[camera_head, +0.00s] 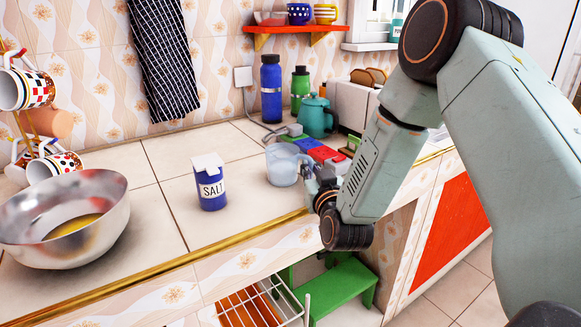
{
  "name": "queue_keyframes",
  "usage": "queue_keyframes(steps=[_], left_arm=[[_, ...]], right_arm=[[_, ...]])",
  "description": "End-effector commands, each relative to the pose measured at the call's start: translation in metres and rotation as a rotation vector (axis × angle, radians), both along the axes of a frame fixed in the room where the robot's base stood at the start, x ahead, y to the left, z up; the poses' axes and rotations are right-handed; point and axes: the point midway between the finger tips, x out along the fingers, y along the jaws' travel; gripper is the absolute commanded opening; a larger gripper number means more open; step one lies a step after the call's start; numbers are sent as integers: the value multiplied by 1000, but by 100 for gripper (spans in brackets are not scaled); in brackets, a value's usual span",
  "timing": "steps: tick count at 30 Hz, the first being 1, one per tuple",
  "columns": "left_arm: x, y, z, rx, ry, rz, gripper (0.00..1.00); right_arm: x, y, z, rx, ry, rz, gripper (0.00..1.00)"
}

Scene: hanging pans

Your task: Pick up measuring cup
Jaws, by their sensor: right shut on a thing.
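The measuring cup (281,165) is a clear, pale blue jug. It is upright on the tiled counter, right of the blue salt container, and I cannot tell whether its base touches the counter. My right gripper (311,177) is at the cup's right side, shut on it where the handle would be. The fingers and the handle overlap and are hard to make out. My left gripper is not in view.
The salt container (211,184) stands left of the cup, and a metal bowl (68,222) is at the far left. Behind the cup are a teal kettle (316,116), a blue bottle (271,88) and red and blue packets (317,150). The counter's gold front edge (190,257) is near.

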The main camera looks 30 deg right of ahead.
Motion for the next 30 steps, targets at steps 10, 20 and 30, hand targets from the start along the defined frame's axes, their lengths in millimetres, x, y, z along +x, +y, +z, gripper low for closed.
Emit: queue_keyframes(steps=[10, 20, 30], left_arm=[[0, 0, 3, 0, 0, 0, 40], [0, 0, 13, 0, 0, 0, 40], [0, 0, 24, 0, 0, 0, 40]], right_arm=[[0, 0, 9, 0, -3, -1, 0], [0, 0, 38, 1, -3, -1, 0], [0, 0, 71, 1, -3, -1, 0]])
